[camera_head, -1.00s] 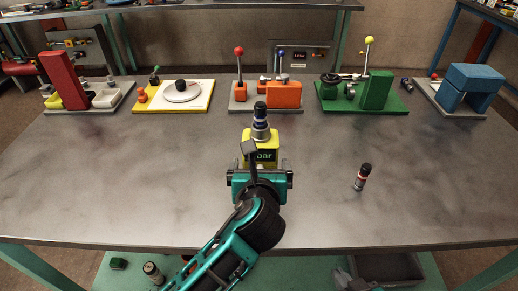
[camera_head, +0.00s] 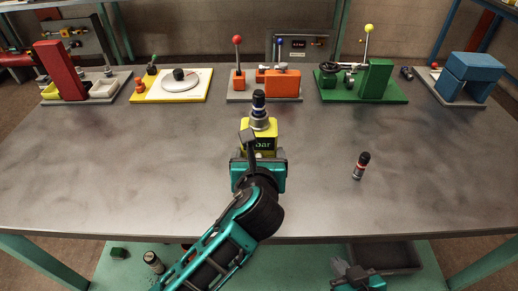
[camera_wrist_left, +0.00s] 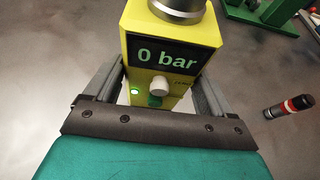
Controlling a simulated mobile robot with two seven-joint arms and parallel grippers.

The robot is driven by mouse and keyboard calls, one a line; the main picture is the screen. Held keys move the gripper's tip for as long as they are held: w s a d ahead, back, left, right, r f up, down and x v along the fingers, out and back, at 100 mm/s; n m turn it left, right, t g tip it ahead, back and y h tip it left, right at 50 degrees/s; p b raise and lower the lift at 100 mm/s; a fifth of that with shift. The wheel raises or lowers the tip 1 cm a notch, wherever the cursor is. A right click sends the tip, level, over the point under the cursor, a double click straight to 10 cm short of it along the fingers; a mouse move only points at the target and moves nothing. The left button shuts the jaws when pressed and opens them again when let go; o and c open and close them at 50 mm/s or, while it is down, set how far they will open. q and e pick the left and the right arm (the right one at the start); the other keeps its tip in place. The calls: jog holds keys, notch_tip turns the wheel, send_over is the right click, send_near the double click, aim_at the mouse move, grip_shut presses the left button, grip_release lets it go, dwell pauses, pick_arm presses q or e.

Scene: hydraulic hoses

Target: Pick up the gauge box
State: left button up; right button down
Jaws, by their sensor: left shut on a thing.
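The yellow gauge box (camera_head: 260,136) stands on the middle of the grey table, with a metal and black coupling (camera_head: 259,110) upright on its top. In the left wrist view the gauge box (camera_wrist_left: 173,48) shows a dark display reading "0 bar", a pale knob and a lit green light. My left gripper (camera_head: 258,160) is shut on it, one finger on each side. The wrist view shows the fingers of this gripper (camera_wrist_left: 158,95) along its sides; its base is hidden. My right gripper (camera_head: 352,272) is low at the bottom edge, partly seen, its jaws unclear.
Along the back are a red block fixture (camera_head: 60,70), a white disc fixture (camera_head: 178,82), an orange one (camera_head: 282,83), a green one (camera_head: 374,80) and a blue one (camera_head: 470,75). The table's left side is clear.

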aim_at(259, 154)
pick_arm(q)
notch_tip(259, 154, up, 20)
jog(key=shift+r, duration=0.1)
dwell(0.5)
notch_tip(259, 154, down, 20)
jog(key=shift+r, duration=0.15)
dwell(1.1)
dwell(4.4)
